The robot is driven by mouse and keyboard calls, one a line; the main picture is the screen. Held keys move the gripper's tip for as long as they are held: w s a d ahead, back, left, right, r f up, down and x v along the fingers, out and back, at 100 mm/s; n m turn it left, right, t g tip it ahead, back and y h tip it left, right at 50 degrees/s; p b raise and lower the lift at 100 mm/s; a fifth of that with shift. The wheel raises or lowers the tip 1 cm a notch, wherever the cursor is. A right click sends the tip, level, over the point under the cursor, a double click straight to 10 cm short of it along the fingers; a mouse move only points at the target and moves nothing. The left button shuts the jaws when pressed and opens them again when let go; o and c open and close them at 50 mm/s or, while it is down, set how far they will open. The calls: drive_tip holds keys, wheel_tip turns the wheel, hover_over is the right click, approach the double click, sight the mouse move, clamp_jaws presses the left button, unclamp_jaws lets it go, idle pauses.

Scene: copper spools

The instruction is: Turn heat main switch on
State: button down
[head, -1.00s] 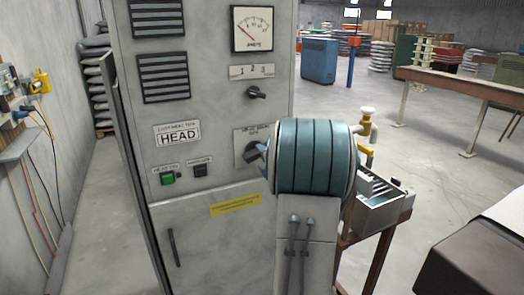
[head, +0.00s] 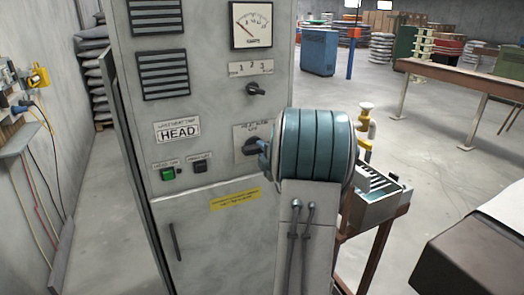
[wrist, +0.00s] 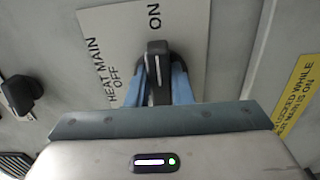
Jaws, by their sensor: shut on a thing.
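The heat main switch is a black rotary knob (wrist: 157,72) on a pale label plate (wrist: 118,28) reading HEAT MAIN, OFF and ON. In the wrist view, one end of its handle lies just below the word ON, and OFF is to its left. My gripper (wrist: 158,85) is shut on the knob, with a blue finger on each side. In the head view, the switch (head: 251,146) is on the front of a grey cabinet (head: 220,100). My gripper (head: 265,153) reaches it from the right, and my wrist hides the right part of the plate.
A 1-2-3 selector knob (head: 256,90) and a meter (head: 252,24) sit above the switch. A green button (head: 168,174) and a black button (head: 200,166) sit lower left. A yellow warning label (head: 234,199) is below. A metal tray stand (head: 380,205) stands close at right.

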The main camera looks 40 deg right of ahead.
drive_tip(key=c, duration=1.3)
unclamp_jaws()
drive_tip(key=b+v, duration=0.3)
drive_tip(key=v, duration=1.1)
drive_tip(key=shift+w, duration=0.1)
